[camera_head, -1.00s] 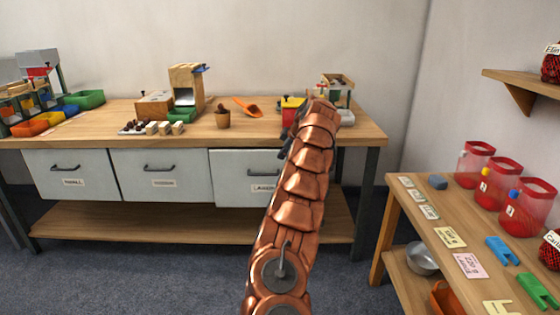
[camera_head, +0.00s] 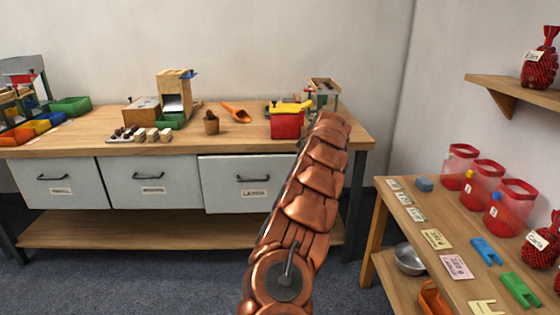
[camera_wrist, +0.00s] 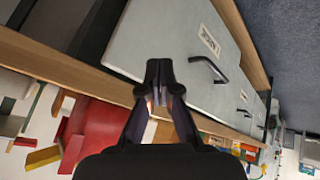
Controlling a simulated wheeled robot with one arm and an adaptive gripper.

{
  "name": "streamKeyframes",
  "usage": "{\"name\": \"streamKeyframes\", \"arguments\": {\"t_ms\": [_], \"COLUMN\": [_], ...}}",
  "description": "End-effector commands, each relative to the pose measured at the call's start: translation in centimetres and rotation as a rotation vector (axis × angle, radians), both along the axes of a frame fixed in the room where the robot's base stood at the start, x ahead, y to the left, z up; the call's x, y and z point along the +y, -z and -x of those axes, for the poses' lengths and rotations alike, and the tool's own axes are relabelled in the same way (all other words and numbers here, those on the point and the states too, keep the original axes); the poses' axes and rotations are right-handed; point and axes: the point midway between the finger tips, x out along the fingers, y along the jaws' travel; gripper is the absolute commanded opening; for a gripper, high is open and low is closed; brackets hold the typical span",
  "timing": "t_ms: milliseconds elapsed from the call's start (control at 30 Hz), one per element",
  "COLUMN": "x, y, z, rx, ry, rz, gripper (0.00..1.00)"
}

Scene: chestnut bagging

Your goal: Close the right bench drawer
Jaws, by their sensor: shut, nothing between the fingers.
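The right bench drawer (camera_head: 247,195) is a pale grey front with a dark bar handle (camera_head: 252,179) and a label. It seems to stand slightly proud of the drawers to its left; I cannot tell exactly how far. In the wrist view the same drawer front (camera_wrist: 165,30) fills the upper middle, with its handle (camera_wrist: 208,70) to the right of the fingers. My gripper (camera_wrist: 158,66) is shut and empty, its tips in front of the drawer near its top edge. Whether they touch it is unclear. In the head view my copper arm hides the gripper and the drawer's right end.
The wooden bench top (camera_head: 75,146) overhangs the drawers. A red box (camera_head: 287,124) stands on it close to my arm. A lower shelf (camera_head: 120,228) runs below the drawers. A side table (camera_head: 412,230) with red containers and colored clips stands to the right.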

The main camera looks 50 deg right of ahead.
Motion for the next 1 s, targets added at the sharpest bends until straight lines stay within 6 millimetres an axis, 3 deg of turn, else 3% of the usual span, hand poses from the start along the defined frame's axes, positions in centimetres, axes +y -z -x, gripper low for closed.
{"name": "streamKeyframes", "arguments": {"t_ms": [200, 467, 733, 1000], "x": [-3.6, -5.2, -3.7, 0.3], "y": [5.4, 10.2, 13.2, 12.8], "z": [2.9, 5.3, 5.6, 4.0], "rx": [-0.089, -0.27, -0.535, -0.88], "ry": [0.34, 0.671, 0.92, 1.08], "rz": [-0.089, -0.17, -0.301, -0.523], "gripper": [0.0, 0.0, 0.0, 0.0]}}
